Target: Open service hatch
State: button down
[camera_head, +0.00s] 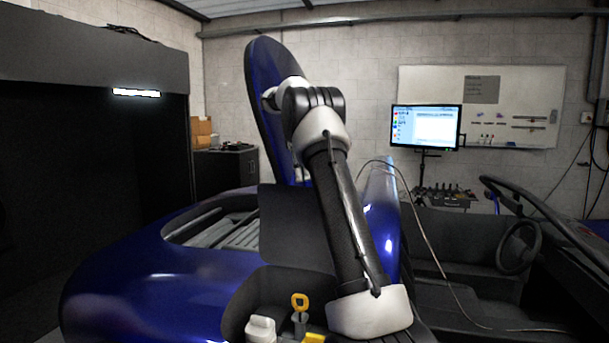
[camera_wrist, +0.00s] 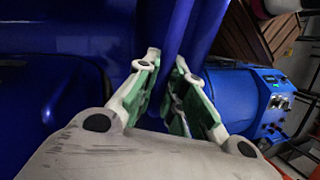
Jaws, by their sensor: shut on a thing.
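The service hatch (camera_head: 262,75) is a long blue panel with a dark face, standing raised and nearly upright above the blue car body (camera_head: 150,290). An opening with grey slats (camera_head: 225,235) shows below it. In the head view my arm reaches up to the hatch, and my gripper is mostly hidden there. In the wrist view my gripper (camera_wrist: 167,70), with green finger pads, is shut on a blue edge of the hatch (camera_wrist: 178,30). The exact contact is partly hidden between the fingers.
A monitor (camera_head: 426,126) stands before a whiteboard (camera_head: 530,85) at the back right. A black cabinet (camera_head: 228,172) is behind the car. A steering wheel (camera_head: 520,248) and seats are at right. The wrist view shows a blue machine with a control panel (camera_wrist: 278,103).

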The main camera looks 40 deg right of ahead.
jog(key=shift+f, duration=0.1)
jog(key=c, duration=1.5)
grip_release()
jog(key=shift+a, duration=0.1)
